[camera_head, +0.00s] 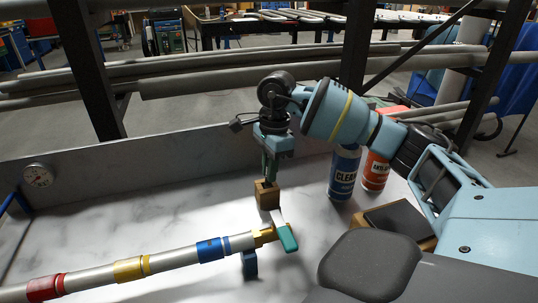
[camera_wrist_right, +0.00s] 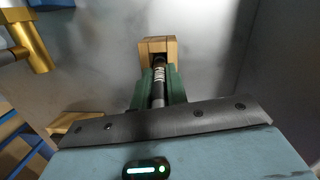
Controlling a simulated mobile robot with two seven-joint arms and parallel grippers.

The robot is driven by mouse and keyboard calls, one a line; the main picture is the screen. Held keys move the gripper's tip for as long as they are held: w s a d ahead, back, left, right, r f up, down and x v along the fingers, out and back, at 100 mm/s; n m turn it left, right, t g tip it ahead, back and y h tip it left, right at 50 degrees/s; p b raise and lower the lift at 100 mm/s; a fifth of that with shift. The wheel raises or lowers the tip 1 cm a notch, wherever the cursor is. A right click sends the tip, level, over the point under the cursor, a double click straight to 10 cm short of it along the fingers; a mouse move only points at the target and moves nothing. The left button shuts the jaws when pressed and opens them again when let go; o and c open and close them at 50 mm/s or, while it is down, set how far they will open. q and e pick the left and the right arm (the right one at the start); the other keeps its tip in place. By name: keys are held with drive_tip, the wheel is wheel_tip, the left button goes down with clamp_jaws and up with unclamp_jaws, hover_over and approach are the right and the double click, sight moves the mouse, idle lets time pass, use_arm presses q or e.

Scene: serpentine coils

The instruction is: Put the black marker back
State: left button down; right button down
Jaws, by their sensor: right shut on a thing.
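My right gripper (camera_head: 270,168) hangs pointing down over a small wooden block (camera_head: 267,194) on the pale bench. In the right wrist view its green fingers (camera_wrist_right: 159,90) are shut on the black marker (camera_wrist_right: 157,92), which has pale bands near its far end. That end lines up with the dark hole in the wooden block (camera_wrist_right: 157,43); I cannot tell how deep it sits. In the head view the marker is mostly hidden by the fingers. My left gripper is not in view.
A metal pipe (camera_head: 180,262) with red, yellow and blue bands ends in a brass valve with a teal handle (camera_head: 287,238), just in front of the block. Blue (camera_head: 344,172) and orange (camera_head: 375,171) cans stand right. A gauge (camera_head: 38,175) is far left.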

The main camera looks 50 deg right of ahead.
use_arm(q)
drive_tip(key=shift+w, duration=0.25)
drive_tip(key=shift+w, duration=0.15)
use_arm(e)
drive_tip(key=shift+f, duration=0.2)
idle(0.3)
drive_tip(key=c, duration=1.6)
unclamp_jaws()
drive_tip(key=shift+o, duration=1.4)
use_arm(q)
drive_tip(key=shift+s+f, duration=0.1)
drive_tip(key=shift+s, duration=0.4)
